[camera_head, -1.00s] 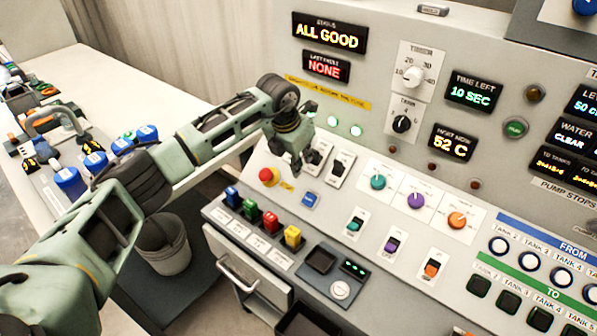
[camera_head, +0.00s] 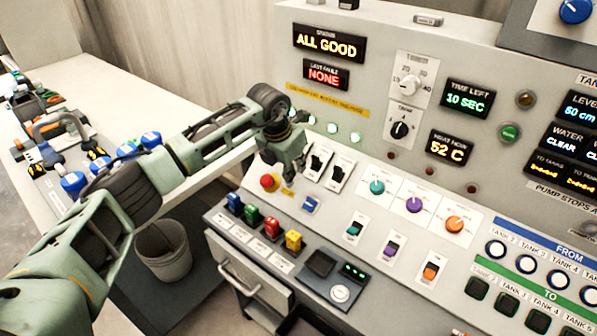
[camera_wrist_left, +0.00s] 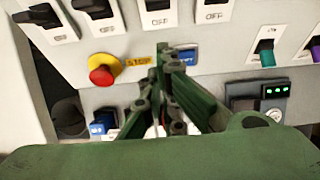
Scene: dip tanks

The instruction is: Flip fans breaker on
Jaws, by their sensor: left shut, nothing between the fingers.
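A row of black breaker switches on white plates runs along the top of the sloped console. Two show in the head view, a left one (camera_head: 318,162) and a right one (camera_head: 338,174); my left gripper hides the panel to their left. The left wrist view shows several breakers at its top edge, including one at the far left (camera_wrist_left: 42,15) and one reading OFF (camera_wrist_left: 213,10). Which one is for the fans cannot be read. My left gripper (camera_head: 289,172) is shut and empty, above the panel near the red stop button (camera_head: 268,181). My right gripper is out of view.
A blue button (camera_head: 311,204) and a row of coloured switches, including a yellow one (camera_head: 293,240), lie below the breakers. Coloured knobs, including a teal one (camera_head: 377,187), are to the right. A grey bucket (camera_head: 163,250) stands on the floor at left.

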